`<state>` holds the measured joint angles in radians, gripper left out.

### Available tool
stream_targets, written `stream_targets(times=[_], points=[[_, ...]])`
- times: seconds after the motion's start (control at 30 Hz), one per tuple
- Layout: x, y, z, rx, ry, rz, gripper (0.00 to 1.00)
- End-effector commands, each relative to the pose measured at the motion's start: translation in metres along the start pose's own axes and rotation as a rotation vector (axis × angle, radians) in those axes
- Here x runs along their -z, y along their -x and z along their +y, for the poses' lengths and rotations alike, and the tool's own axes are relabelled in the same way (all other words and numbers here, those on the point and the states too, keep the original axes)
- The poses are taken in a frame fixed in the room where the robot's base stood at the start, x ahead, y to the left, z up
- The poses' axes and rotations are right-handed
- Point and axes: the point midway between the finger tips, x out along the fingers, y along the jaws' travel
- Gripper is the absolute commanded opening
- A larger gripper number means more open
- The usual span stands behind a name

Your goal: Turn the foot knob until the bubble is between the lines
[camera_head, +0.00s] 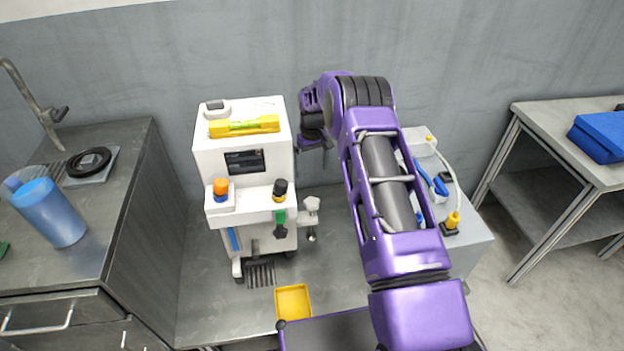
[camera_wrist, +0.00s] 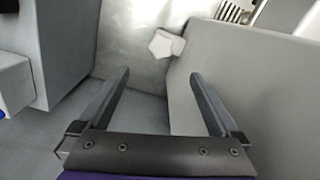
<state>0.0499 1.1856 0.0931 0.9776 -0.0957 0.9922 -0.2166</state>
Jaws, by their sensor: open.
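A white machine (camera_head: 205,150) stands on the metal bench in the head view. A yellow spirit level (camera_head: 270,124) with a green vial lies on its top; the bubble and lines are too small to read. A white lobed knob (camera_head: 311,204) sticks out low on the machine's right side and seems to be the foot knob. A white angular knob-like piece (camera_wrist: 165,44) shows in the wrist view, beyond and between the fingertips. My gripper (camera_wrist: 158,85) is open and empty, apart from that piece.
A grey box (camera_head: 470,230) with a cable and blue parts stands to the right, partly behind my arm. A yellow tray (camera_head: 293,305) lies in front of the machine. A blue cup (camera_head: 55,220) stands on the left counter. Grey walls flank the fingers in the wrist view.

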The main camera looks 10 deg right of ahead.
Motion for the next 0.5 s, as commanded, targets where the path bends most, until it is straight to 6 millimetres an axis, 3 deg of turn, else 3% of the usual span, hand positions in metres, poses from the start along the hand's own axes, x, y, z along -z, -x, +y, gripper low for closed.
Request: stream_targets(times=[0.2, 0.5], points=[[0.000, 0.023, 0.000, 0.000, 0.000, -0.001, 0.98], [0.000, 0.025, 0.000, 0.000, -0.001, -0.001, 0.98]])
